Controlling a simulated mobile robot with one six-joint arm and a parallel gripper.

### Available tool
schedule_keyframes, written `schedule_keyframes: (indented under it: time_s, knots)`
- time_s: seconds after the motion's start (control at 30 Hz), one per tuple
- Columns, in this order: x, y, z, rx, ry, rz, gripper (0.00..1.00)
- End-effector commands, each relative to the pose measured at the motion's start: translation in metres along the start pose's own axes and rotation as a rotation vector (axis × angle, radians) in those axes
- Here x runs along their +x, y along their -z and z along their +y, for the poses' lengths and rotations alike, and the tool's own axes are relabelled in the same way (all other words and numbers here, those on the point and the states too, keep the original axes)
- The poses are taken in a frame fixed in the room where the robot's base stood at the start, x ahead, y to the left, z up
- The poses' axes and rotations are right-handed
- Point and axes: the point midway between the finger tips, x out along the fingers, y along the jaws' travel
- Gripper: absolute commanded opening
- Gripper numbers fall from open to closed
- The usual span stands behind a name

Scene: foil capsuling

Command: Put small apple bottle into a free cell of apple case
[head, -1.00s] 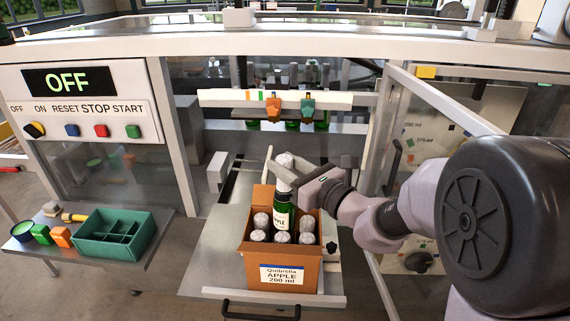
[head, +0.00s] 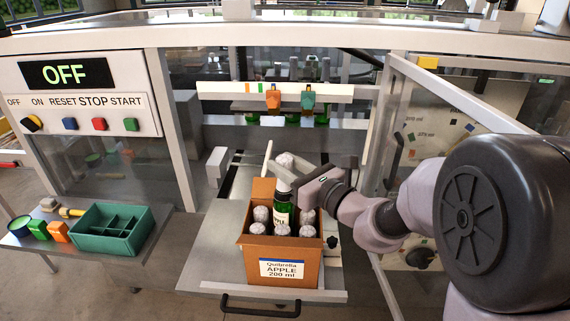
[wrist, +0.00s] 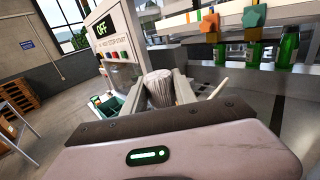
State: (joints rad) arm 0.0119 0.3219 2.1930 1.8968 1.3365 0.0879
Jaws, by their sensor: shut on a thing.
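The apple case (head: 252,268) is an open cardboard box labelled "Quibrella APPLE 200 ml" on the metal shelf. Several foil-topped bottles (head: 256,229) stand in its cells. The small apple bottle (head: 283,209), dark green with a white label and silver foil top, is upright at the middle of the case, its lower part hidden inside. My gripper (head: 288,175) is shut on it near the neck, above the case. In the wrist view the foil top (wrist: 159,88) shows between the fingers. I cannot tell whether the bottle touches the cell floor.
A green divided tray (head: 112,230) and small coloured blocks stand on a side table at left. The machine frame with an orange clamp (head: 273,99) and a teal clamp (head: 308,98) is behind the case. An open clear door (head: 470,105) is at right.

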Motion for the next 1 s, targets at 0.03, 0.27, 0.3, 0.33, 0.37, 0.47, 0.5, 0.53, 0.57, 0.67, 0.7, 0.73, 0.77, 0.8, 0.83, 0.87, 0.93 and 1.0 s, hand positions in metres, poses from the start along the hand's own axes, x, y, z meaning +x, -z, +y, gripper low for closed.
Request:
schedule_keyframes:
  time_s: [0.03, 0.27, 0.3, 0.33, 0.37, 0.47, 0.5, 0.53, 0.57, 0.67, 0.7, 0.73, 0.77, 0.8, 0.83, 0.87, 0.93, 1.0]
  knots:
    - [0.000, 0.001, 0.000, 0.000, 0.000, -0.002, 0.00]
    - [0.000, 0.007, 0.000, 0.000, 0.000, -0.002, 0.00]
    - [0.000, 0.008, 0.000, 0.000, 0.000, -0.002, 0.00]
    - [0.000, 0.009, 0.000, 0.000, 0.000, -0.002, 0.00]
    - [0.000, 0.009, 0.000, 0.000, 0.000, -0.002, 0.00]
    - [0.000, 0.012, 0.000, 0.000, 0.000, -0.002, 0.00]
    - [0.000, 0.013, 0.000, 0.000, 0.000, -0.002, 0.00]
    - [0.000, 0.014, 0.000, 0.000, 0.000, -0.002, 0.00]
    - [0.000, 0.014, 0.000, 0.000, 0.000, -0.002, 0.00]
    - [0.000, 0.017, 0.000, 0.000, 0.000, -0.002, 0.00]
    - [0.000, 0.018, 0.000, 0.000, 0.000, -0.002, 0.00]
    - [0.000, 0.018, 0.000, 0.000, 0.000, -0.002, 0.00]
    - [0.000, 0.019, 0.000, 0.000, 0.000, -0.002, 0.00]
    - [0.000, 0.020, 0.000, 0.000, 0.000, -0.002, 0.00]
    - [0.000, 0.021, 0.000, 0.000, 0.000, -0.002, 0.00]
    - [0.000, 0.022, 0.000, 0.000, 0.000, -0.002, 0.00]
    - [0.000, 0.023, 0.000, 0.000, 0.000, -0.002, 0.00]
    - [0.000, 0.025, 0.000, 0.000, 0.000, -0.002, 0.00]
